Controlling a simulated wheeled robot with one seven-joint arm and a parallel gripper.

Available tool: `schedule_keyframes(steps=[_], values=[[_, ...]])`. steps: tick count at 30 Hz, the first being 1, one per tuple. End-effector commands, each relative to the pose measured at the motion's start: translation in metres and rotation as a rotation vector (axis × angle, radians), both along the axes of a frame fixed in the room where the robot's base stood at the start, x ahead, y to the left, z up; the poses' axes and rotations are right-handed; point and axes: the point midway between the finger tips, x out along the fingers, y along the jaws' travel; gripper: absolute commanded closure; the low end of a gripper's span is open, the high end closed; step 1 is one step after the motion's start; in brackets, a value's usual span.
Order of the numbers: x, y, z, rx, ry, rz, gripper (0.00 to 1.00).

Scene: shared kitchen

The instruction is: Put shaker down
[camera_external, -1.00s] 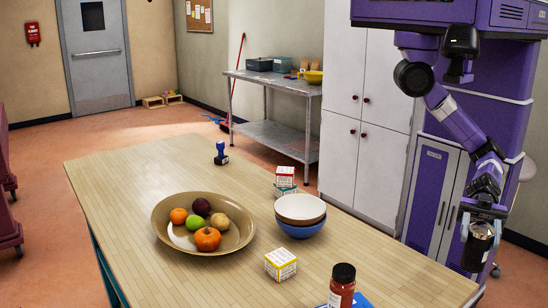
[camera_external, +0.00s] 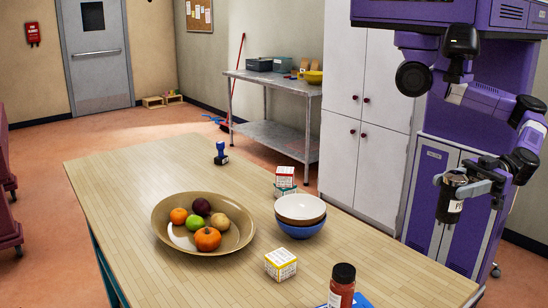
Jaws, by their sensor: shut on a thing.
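The shaker (camera_external: 449,203) is a dark cylinder with a pale label, at the right of the view. My gripper (camera_external: 453,181) is shut on its upper part and holds it upright in the air, near the right edge of the wooden table (camera_external: 130,190). I cannot tell whether the shaker is over the table top or just beyond its edge. The gripper's fingers partly cover the shaker's top.
On the table are a tan fruit bowl (camera_external: 165,232), stacked bowls (camera_external: 300,228), a yellow-white box (camera_external: 281,264), stacked small boxes (camera_external: 284,177), a red-brown jar (camera_external: 342,287) and a blue stamp (camera_external: 221,153). The table's left part and right front strip are bare.

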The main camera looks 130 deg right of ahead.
Motion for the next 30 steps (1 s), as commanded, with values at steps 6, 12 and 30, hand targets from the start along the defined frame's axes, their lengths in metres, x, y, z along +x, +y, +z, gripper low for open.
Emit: schedule_keyframes(steps=[6,12,30], values=[[0.0,0.001,-0.008,-0.002,-0.001,0.002,1.0],[0.0,0.0,-0.051,-0.006,-0.002,0.003,1.0],[0.0,0.001,-0.158,-0.001,-0.002,0.003,1.0]])
